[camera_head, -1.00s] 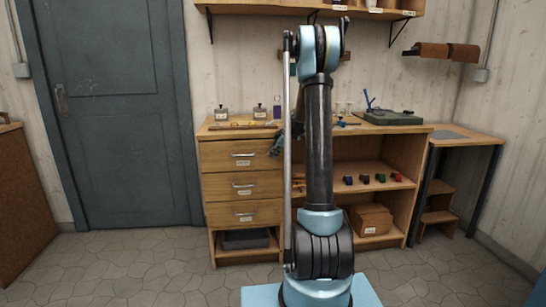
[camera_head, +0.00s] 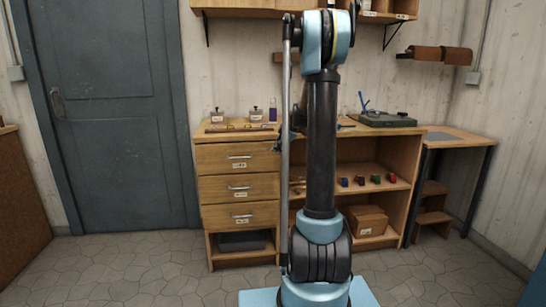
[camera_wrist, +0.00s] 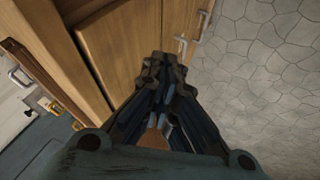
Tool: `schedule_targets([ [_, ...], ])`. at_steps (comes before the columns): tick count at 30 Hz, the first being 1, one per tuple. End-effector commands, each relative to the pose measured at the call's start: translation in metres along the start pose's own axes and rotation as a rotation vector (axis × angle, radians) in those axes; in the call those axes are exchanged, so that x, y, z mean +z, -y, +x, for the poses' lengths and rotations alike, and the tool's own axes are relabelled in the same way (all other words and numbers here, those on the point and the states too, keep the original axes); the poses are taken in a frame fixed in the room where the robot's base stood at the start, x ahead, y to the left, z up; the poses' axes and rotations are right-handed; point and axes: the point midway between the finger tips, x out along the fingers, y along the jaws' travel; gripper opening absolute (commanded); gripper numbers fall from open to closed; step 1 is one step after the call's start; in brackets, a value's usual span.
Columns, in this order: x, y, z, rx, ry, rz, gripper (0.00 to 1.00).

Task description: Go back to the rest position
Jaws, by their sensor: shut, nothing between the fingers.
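In the wrist view my gripper (camera_wrist: 163,82) is shut and empty, with its dark fingers together over the edge between the wooden drawer fronts (camera_wrist: 135,30) and the stone floor (camera_wrist: 265,70). In the head view my upright arm stands in front of the workbench. My gripper is mostly hidden behind the arm there. The workbench has a drawer stack (camera_head: 240,186) left of the arm and open shelves right of it. The drawers appear closed.
Two small labelled containers (camera_head: 255,115) and long tools lie on the bench's left part. A dark green device (camera_head: 385,119) stands on its right. Small coloured items (camera_head: 360,180) sit on the shelf. A side table (camera_head: 460,140) stands at right. Floor by the blue door (camera_head: 110,120) is clear.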

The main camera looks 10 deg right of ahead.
Motion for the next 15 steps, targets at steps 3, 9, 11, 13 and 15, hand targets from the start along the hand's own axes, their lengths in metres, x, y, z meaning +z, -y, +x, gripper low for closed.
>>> schedule_targets([
  [3,0.001,0.000,-0.014,0.000,0.001,0.000,0.00],
  [9,-0.001,0.003,-0.025,-0.003,0.002,0.007,0.00],
  [11,-0.004,0.008,-0.030,-0.007,0.006,0.023,0.00],
  [13,-0.008,0.019,-0.037,-0.015,0.014,0.054,0.00],
  [15,-0.014,0.035,-0.046,-0.026,0.027,0.098,0.00],
])
